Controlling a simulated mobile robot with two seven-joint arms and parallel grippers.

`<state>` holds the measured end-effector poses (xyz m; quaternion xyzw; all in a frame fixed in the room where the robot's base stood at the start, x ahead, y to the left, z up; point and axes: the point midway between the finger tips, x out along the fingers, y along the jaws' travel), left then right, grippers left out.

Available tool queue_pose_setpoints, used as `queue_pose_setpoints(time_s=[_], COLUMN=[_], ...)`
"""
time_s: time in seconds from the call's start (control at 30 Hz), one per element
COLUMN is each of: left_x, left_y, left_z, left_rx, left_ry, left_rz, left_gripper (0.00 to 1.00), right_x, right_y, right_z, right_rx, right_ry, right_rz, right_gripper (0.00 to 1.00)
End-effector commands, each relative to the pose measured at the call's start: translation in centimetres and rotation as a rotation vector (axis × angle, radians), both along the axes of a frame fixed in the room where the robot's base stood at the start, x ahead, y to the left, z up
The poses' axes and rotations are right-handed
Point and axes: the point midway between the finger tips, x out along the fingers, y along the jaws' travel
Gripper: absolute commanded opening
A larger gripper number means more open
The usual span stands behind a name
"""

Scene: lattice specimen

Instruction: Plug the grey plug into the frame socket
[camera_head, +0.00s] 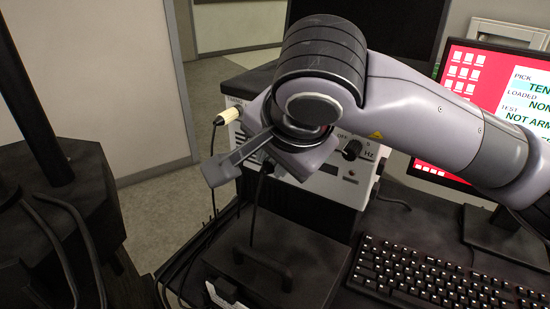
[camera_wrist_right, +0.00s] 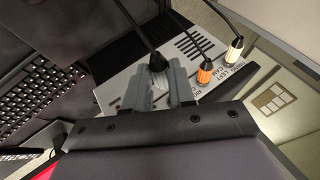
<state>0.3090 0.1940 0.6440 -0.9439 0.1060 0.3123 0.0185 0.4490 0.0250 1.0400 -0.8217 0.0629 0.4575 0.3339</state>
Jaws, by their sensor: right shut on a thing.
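My right gripper (camera_head: 262,158) is in front of the white instrument box (camera_head: 322,187) in the head view. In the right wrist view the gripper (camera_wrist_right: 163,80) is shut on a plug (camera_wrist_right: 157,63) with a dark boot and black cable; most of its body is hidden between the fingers. The plug is close to the box's white panel (camera_wrist_right: 120,92); I cannot tell whether it touches. An orange plug (camera_wrist_right: 205,68) and a cream plug (camera_wrist_right: 236,47) sit in the panel to the right. The frame socket cannot be made out. My left gripper is not in view.
A keyboard (camera_head: 430,275) lies at the front right, with a monitor (camera_head: 470,80) behind it. A dark block with a handle (camera_head: 262,268) stands in front of the box. A black cable (camera_head: 252,215) hangs below the gripper. Bare floor (camera_head: 160,205) shows to the left.

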Motion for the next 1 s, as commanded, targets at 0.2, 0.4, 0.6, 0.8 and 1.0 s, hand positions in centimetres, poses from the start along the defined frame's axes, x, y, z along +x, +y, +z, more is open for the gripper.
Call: queue_pose_setpoints(time_s=[0.2,0.4,0.6,0.8,1.0], left_x=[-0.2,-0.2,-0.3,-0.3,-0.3], left_y=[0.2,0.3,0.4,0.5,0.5], left_z=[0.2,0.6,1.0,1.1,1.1], left_rx=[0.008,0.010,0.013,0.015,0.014], left_ry=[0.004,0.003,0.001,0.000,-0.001], left_rz=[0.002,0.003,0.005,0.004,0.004], left_gripper=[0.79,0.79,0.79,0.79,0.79], right_x=[0.5,2.0,3.7,4.6,4.7], right_y=[-0.2,-1.1,-1.9,-2.5,-2.5], right_z=[0.4,0.5,0.5,0.4,0.3], right_rx=[0.012,0.012,0.011,0.010,0.010], right_ry=[0.000,-0.001,0.000,-0.001,-0.002], right_rz=[-0.009,-0.011,-0.009,-0.008,-0.007], right_gripper=[0.00,0.00,0.00,0.00,0.00])
